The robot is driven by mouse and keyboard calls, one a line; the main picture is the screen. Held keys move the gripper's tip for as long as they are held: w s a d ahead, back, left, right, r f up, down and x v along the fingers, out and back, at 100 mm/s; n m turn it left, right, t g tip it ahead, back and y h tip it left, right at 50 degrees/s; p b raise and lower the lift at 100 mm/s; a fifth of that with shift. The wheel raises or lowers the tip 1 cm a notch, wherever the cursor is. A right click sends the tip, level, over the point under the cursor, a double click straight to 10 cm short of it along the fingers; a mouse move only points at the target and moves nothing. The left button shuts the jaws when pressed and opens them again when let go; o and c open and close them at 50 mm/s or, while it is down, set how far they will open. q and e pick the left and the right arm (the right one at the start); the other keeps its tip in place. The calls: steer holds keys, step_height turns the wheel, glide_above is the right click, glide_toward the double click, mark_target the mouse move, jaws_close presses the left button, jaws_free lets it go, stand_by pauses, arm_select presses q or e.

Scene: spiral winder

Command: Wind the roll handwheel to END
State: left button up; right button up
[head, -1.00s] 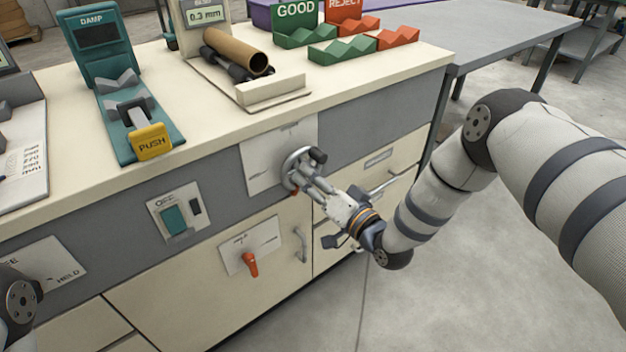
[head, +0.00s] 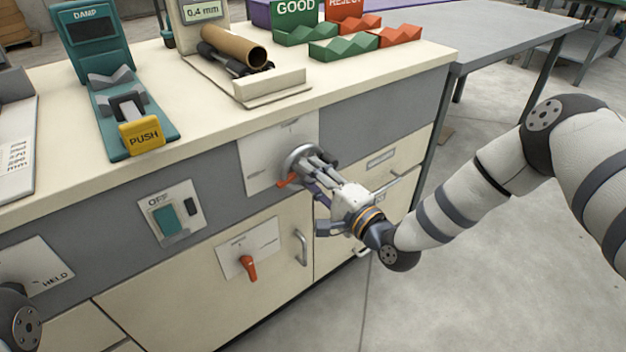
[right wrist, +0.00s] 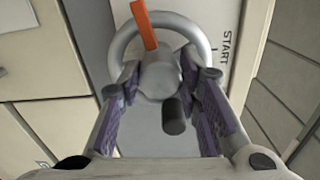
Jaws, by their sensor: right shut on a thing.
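The roll handwheel (head: 290,166) is a grey ring on a white plate (head: 262,180) on the cabinet's front. It also shows in the right wrist view (right wrist: 118,48), with a grey hub (right wrist: 160,76), an orange pointer (right wrist: 145,24) and a dark crank knob (right wrist: 174,116). My right gripper (head: 312,166) is shut on the handwheel's hub, one finger on each side, and the knob sits between the fingers. The word START (right wrist: 227,47) is printed beside the wheel; I cannot read END. My left gripper is out of view.
A display (head: 202,11) reads 0.4 mm above a brown cardboard tube (head: 235,47) on the cabinet top. An orange lever (head: 249,268), an OFF switch (head: 167,220) and door handles (head: 301,247) lie near the wheel. Open floor lies to the right.

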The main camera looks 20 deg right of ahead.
steer(key=shift+w+r+m, duration=0.1)
steer(key=shift+r+m, duration=0.05)
steer(key=shift+m, duration=0.75)
steer(key=shift+r+b, duration=0.1)
steer(key=shift+b, duration=0.2)
steer(key=o, duration=1.1)
steer(key=shift+o, duration=0.2)
steer(key=v, duration=1.2)
